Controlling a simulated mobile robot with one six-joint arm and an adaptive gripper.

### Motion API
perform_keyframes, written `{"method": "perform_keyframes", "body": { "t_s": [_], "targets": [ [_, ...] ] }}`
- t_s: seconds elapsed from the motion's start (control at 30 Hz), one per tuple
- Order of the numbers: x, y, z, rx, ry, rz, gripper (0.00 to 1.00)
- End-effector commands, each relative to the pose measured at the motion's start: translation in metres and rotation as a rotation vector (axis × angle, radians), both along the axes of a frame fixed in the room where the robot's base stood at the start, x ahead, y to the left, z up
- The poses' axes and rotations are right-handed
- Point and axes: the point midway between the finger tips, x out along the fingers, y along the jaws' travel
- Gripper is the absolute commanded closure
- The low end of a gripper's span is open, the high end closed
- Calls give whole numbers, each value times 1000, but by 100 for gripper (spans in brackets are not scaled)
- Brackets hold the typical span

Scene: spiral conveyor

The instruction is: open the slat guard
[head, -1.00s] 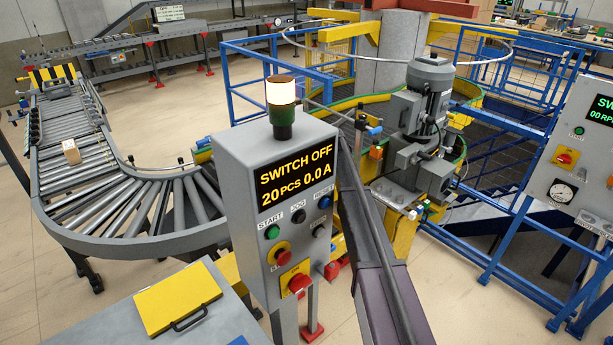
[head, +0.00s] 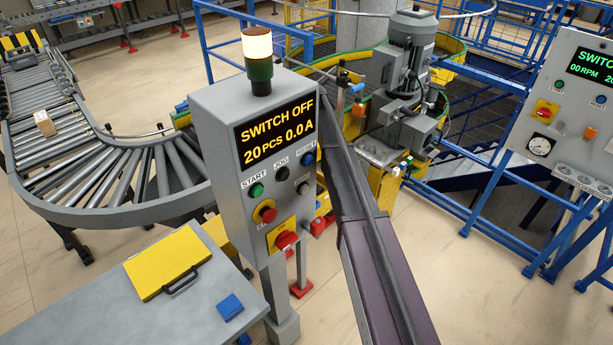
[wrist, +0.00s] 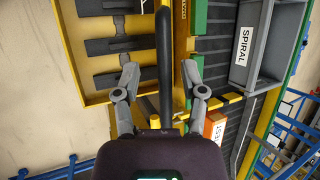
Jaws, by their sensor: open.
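In the wrist view my gripper (wrist: 161,74) is open, its two grey fingers spread apart. A dark upright bar (wrist: 163,50), which looks like a handle, runs between the fingers with room on both sides; I see no clear contact. To its left is a yellow frame with dark slats (wrist: 112,47), which looks like the slat guard in an open position, though I cannot be sure. In the head view my arm hides the gripper, and I cannot make out the guard there.
The control box (head: 255,150) reads "SWITCH OFF" and stands close left of my arm. A grey table (head: 195,310) carries a yellow panel (head: 165,262) and a blue block (head: 230,307). A roller conveyor (head: 130,195) curves at left. Blue railings (head: 490,235) stand at right.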

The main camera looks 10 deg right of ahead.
Motion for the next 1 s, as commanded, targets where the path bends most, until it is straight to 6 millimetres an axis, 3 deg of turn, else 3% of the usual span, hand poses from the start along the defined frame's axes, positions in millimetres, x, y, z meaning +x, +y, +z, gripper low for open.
{"method": "perform_keyframes", "body": {
  "t_s": [1.0],
  "targets": [
    [-64, -45, -62, 105, -141, 0, 46]
  ]
}}
